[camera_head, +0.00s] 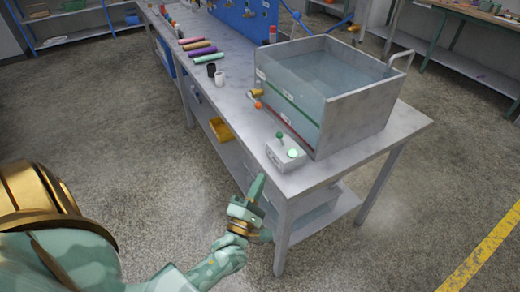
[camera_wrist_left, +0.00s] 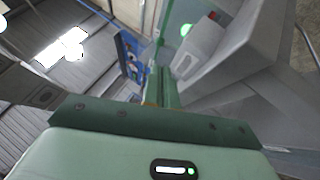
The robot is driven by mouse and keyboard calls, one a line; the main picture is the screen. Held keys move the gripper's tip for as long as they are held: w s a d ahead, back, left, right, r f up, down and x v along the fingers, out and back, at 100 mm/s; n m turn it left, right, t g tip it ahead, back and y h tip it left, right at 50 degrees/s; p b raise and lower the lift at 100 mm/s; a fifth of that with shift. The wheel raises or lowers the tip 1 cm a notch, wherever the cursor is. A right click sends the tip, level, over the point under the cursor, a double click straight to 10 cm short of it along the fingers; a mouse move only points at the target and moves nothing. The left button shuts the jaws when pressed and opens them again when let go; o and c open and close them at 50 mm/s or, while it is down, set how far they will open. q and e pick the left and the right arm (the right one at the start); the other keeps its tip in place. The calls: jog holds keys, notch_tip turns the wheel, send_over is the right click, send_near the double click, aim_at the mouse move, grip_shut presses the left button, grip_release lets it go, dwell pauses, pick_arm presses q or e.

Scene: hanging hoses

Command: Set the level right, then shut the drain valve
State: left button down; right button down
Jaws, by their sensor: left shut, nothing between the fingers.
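An open-topped tank (camera_head: 362,107) with pale blue water (camera_head: 325,72) stands on the workbench's near end. Its clear front carries a green line (camera_head: 290,103) and a lower red line (camera_head: 292,134); I cannot tell exactly where the water stands against them. A small valve with an orange handle (camera_head: 256,98) sticks out at the tank's left. My left gripper (camera_head: 258,185) is shut and empty, off the bench edge, short of the box.
The workbench (camera_head: 405,130) has a lower shelf with a yellow tray (camera_head: 221,130). Coloured rolls (camera_head: 203,50) and black and white cups (camera_head: 219,77) lie farther back, by a blue panel (camera_head: 246,17). A yellow floor stripe (camera_head: 485,255) runs at right. The near floor is clear.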

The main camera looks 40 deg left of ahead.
pick_arm(q)
jog(key=b+x, duration=0.1)
jog(key=x, duration=1)
jog(key=shift+w, duration=0.1)
